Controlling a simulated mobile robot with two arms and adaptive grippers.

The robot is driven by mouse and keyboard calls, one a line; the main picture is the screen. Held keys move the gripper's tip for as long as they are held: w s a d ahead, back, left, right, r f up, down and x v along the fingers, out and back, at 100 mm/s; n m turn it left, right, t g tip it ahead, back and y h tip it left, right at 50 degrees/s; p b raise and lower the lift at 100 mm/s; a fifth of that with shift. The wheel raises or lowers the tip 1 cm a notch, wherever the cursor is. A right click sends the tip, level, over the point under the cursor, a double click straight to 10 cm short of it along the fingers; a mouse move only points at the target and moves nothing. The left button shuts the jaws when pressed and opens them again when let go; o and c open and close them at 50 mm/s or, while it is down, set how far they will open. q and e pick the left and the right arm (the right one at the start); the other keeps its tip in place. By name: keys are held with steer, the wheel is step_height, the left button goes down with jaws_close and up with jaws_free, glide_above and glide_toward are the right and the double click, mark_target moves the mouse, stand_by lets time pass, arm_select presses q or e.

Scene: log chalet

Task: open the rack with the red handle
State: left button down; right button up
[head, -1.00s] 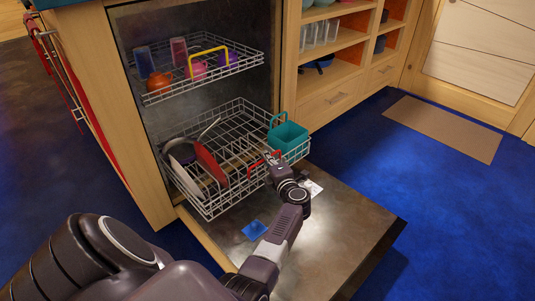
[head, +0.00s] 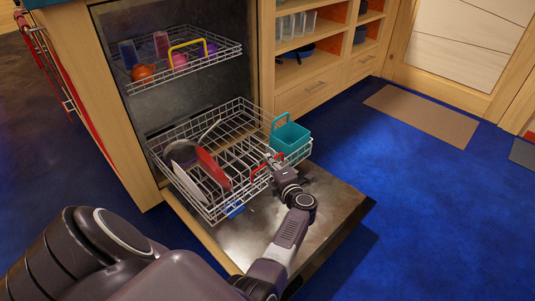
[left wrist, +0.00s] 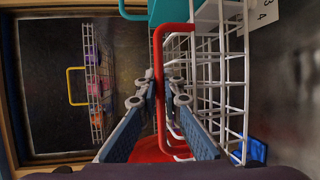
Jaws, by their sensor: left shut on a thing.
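The lower rack (head: 207,213) is a white wire basket standing well out of the open dishwasher, over its lowered door (head: 325,200). Its red handle (head: 258,174) is on the front edge and shows as a red bar in the left wrist view (left wrist: 158,58). My left gripper (head: 274,163) is shut on this handle, with both fingertips (left wrist: 158,92) against the bar in the left wrist view. The upper rack (head: 186,72) has a yellow handle (head: 188,44) and sits inside. My right gripper is not in view.
The lower rack holds a teal basket (head: 291,138), a red board or plate (head: 213,169), a pan and plates. A blue item (head: 234,211) lies on the door under the rack's front corner. Shelves stand right; blue floor is clear beyond the door.

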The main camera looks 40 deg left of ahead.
arm_select(q)
steer(key=shift+s+d, duration=0.1)
steer(key=shift+d, duration=0.1)
steer(key=c, duration=2.1)
jaws_free()
